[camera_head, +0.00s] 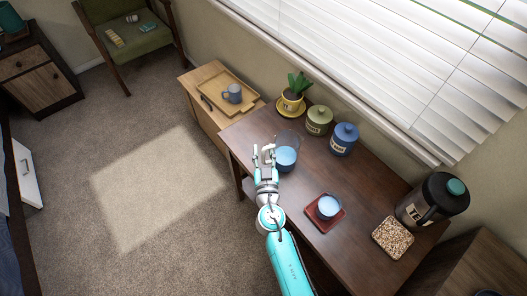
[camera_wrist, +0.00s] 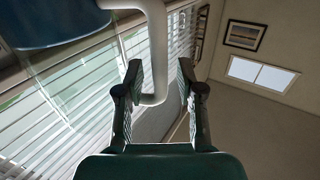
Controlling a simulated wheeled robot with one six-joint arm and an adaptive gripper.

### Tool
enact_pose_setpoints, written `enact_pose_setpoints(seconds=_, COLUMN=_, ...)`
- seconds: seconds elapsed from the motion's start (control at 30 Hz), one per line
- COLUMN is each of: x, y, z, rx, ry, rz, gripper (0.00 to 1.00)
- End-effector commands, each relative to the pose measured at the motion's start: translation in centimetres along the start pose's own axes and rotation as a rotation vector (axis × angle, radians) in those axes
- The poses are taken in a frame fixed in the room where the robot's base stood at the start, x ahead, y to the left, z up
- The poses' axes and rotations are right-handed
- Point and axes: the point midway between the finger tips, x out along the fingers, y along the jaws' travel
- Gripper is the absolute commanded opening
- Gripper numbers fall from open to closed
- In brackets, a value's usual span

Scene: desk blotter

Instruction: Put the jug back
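My gripper (camera_head: 264,152) is at the jug's left side in the head view. The fingers are open, with a gap on the right side of the handle. I cannot tell whether the left finger touches it.
A cup (camera_head: 328,206) with blue contents stands on a red coaster (camera_head: 319,222). A speckled square mat (camera_head: 393,238) lies beside a dark labelled canister (camera_head: 432,201). Green (camera_head: 319,121) and blue (camera_head: 344,140) jars and a potted plant (camera_head: 292,102) line the back. A mug sits on a wooden tray (camera_head: 214,92).

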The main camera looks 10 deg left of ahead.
Motion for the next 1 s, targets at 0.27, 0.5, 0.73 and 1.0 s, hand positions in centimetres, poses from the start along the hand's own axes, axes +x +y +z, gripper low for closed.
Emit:
enact_pose_setpoints(seconds=0.27, x=-0.4, y=0.0, z=-0.2, rx=-0.001, ry=-0.001, rz=-0.001, gripper=0.37)
enact_pose_setpoints(seconds=0.5, x=-4.5, y=-0.1, z=-0.1, rx=0.0, ry=-0.002, rz=-0.002, gripper=0.37)
enact_pose_setpoints(seconds=0.73, x=-8.8, y=-0.1, z=-0.2, rx=-0.001, ry=-0.002, rz=-0.002, gripper=0.37)
enact_pose_setpoints(seconds=1.0, x=-11.6, y=0.0, z=-0.2, rx=-0.001, ry=0.0, rz=-0.001, gripper=0.37)
